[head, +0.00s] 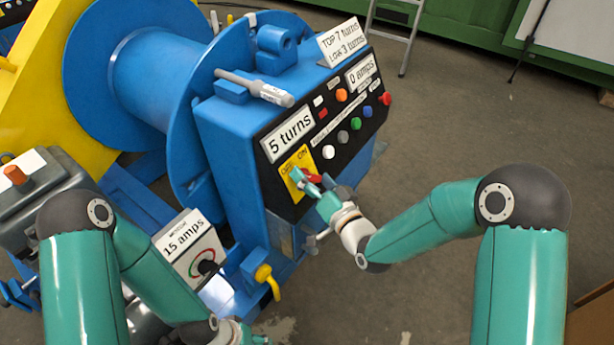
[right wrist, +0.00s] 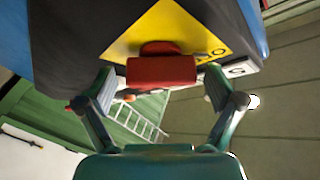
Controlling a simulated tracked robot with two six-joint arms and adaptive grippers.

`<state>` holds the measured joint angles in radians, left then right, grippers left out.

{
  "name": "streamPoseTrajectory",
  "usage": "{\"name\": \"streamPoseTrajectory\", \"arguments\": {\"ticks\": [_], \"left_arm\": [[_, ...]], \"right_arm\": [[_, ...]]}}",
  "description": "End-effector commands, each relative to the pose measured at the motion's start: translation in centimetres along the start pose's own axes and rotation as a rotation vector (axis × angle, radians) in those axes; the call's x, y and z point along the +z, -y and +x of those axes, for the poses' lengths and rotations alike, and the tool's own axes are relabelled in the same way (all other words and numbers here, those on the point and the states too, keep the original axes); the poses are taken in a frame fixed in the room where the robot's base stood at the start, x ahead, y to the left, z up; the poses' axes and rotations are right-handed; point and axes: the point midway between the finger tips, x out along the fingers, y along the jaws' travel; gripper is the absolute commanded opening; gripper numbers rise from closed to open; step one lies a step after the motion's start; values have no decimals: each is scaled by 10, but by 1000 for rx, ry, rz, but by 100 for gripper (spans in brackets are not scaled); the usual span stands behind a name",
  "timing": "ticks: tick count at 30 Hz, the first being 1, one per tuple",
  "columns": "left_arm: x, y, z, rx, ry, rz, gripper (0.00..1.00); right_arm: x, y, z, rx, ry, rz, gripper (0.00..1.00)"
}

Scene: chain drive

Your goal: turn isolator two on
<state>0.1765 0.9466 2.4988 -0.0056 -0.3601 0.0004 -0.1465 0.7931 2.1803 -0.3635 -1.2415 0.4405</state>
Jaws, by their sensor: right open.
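A red switch handle (head: 315,178) sits on a yellow plate (head: 299,158) marked OFF and ON, on the black front panel of the blue winch. I cannot read a number on it. My right gripper (head: 306,184) is at this handle. In the right wrist view the red handle (right wrist: 161,71) lies between the two open fingers of the right gripper (right wrist: 160,88), with a gap seen on each side. The yellow plate (right wrist: 180,30) is just beyond. My left gripper (head: 238,332) is low in the head view, cut by the bottom edge, so its fingers are not clear.
The panel has coloured buttons (head: 343,137) and signs reading 5 turns (head: 289,134) and 0 amps (head: 362,70). Lower left, a 15 amps box (head: 192,250) has a black knob. A yellow hook-shaped part (head: 267,280) is beside it.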

Motion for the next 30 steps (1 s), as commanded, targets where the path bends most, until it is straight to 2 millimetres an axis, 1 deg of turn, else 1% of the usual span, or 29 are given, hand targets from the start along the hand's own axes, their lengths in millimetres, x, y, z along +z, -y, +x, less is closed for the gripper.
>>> {"name": "streamPoseTrajectory", "arguments": {"ticks": [1, 2, 3, 11, 12, 13, 15, 22, 30], "left_arm": [[0, 0, 0, 0, 0, 0, 54], [0, 0, 0, 0, 0, 0, 54], [0, 0, 0, 0, 0, 0, 54], [0, 0, 0, 0, 0, 0, 54], [1, 0, 0, 0, 3, 2, 54], [0, 0, 0, 0, 0, 2, 54], [0, 0, 0, 0, 0, 0, 54], [0, 0, 1, 0, 0, 0, 54], [0, 1, 3, 0, 0, 0, 54]], "right_arm": [[0, 0, 0, 0, 0, 0, 91], [0, 0, 0, 0, 0, 0, 86], [0, 0, 0, 0, 0, 0, 79], [0, 0, 0, 0, 1, -1, 36], [11, 13, 8, -6, 5, -2, 33], [7, 8, 5, -3, 3, -2, 33], [4, 5, 3, -3, 4, 0, 33], [2, 2, 0, 23, 5, 36, 33], [1, 0, -1, 117, 2, 163, 33]]}}
